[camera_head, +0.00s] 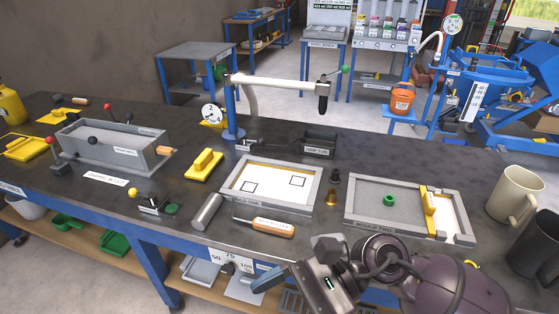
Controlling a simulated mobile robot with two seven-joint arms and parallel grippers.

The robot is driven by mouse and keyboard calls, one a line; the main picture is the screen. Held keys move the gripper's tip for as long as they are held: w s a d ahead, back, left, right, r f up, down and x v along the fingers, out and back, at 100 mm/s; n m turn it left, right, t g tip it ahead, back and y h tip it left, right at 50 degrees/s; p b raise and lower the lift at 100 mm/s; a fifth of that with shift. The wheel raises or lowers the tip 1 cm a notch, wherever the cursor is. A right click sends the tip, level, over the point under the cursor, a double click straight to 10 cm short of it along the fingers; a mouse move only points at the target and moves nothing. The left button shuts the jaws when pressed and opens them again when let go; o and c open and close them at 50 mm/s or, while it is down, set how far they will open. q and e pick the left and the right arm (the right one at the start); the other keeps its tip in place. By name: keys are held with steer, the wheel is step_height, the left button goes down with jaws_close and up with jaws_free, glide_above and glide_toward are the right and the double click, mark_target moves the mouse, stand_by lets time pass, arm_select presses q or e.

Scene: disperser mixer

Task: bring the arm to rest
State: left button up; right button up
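My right arm comes in from the bottom right, and its gripper (268,280) is low in front of the table's front edge. Whether its fingers are open is unclear from this angle. Nothing can be seen held in it. My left gripper is out of view. A white swing arm (280,83) on a blue post (229,108) stands at the back of the table. It reaches to the right, with a black handle (323,98) hanging at its end, apart from my gripper.
On the dark table (120,210) stand a mould one tray (270,208), a mould two tray (360,217) with a green ring (388,200), a grey trough (95,150), a wooden-handled tool (265,227), a metal cylinder (206,212) and two mugs at right (514,192).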

steer(key=w+d+r+m+t+y, duration=0.25)
steer(key=w+m+t+y, duration=0.4)
steer(key=m+t, duration=0.9)
steer(key=w+d+f+m+t+h, duration=0.2)
steer(key=d+f+m+t+h, duration=0.35)
steer(key=m, duration=0.85)
steer(key=w+d+f+m+t+h, duration=0.2)
steer(key=d+f+m+t+h, duration=0.35)
steer(key=m, duration=0.85)
steer(key=s+d+f+m+g+h, duration=0.4)
steer(key=s+d+f+m+h, duration=0.1)
steer(key=f+m, duration=0.3)
steer(key=s+d+f+m+g+h, duration=0.4)
steer(key=s+d+f+m, duration=0.3)
steer(key=f, duration=0.3)
steer(key=shift+s+d+m+g+h, duration=0.35)
steer(key=shift+d+m+g, duration=0.2)
steer(key=shift+d, duration=0.2)
